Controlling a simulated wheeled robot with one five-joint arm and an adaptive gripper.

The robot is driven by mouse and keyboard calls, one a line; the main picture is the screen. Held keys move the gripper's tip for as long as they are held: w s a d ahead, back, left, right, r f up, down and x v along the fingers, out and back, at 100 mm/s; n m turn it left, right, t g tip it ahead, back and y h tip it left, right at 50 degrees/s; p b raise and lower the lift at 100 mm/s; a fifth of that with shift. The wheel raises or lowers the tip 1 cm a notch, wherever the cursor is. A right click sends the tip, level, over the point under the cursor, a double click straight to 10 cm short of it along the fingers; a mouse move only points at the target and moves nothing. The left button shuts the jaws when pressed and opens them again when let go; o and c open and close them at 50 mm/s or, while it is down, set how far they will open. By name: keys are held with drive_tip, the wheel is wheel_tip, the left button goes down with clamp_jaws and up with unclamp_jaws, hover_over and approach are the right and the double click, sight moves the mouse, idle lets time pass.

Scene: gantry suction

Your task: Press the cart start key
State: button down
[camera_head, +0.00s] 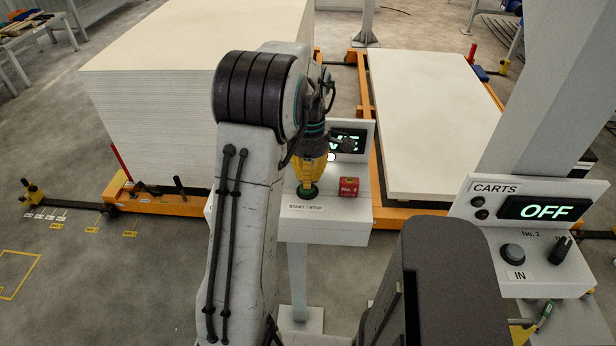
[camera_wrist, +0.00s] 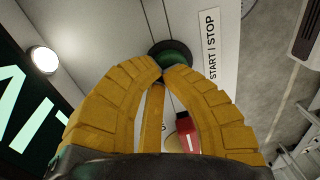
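A round green key (camera_head: 308,192) sits on the sloped face of the middle control panel (camera_head: 335,231), above the label START / STOP. It also shows in the wrist view (camera_wrist: 176,53), just beyond my fingertips. My yellow gripper (camera_head: 306,182) points down at this key. In the wrist view my gripper (camera_wrist: 162,72) has its fingertips together, with nothing seen between them. The tips overlap the key's near edge; I cannot tell whether they touch it. The panel's green-lit display (camera_head: 345,143) is partly hidden by my arm.
A CARTS panel (camera_head: 530,230) at right shows OFF, with an IN button (camera_head: 513,254) and a black switch (camera_head: 560,250). Behind are a tall board stack (camera_head: 150,110) and a low one (camera_head: 435,120) on orange carts.

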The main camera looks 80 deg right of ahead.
drive_tip(key=shift+a+f+b, duration=0.2)
drive_tip(key=shift+f+b, duration=0.3)
drive_tip(key=shift+f, duration=0.55)
wheel_tip(320, 180, up, 14)
drive_tip(key=d+p, duration=0.1)
drive_tip(key=p, duration=0.2)
drive_tip(key=shift+d+r, duration=0.2)
drive_tip(key=shift+d, duration=0.1)
idle(0.4)
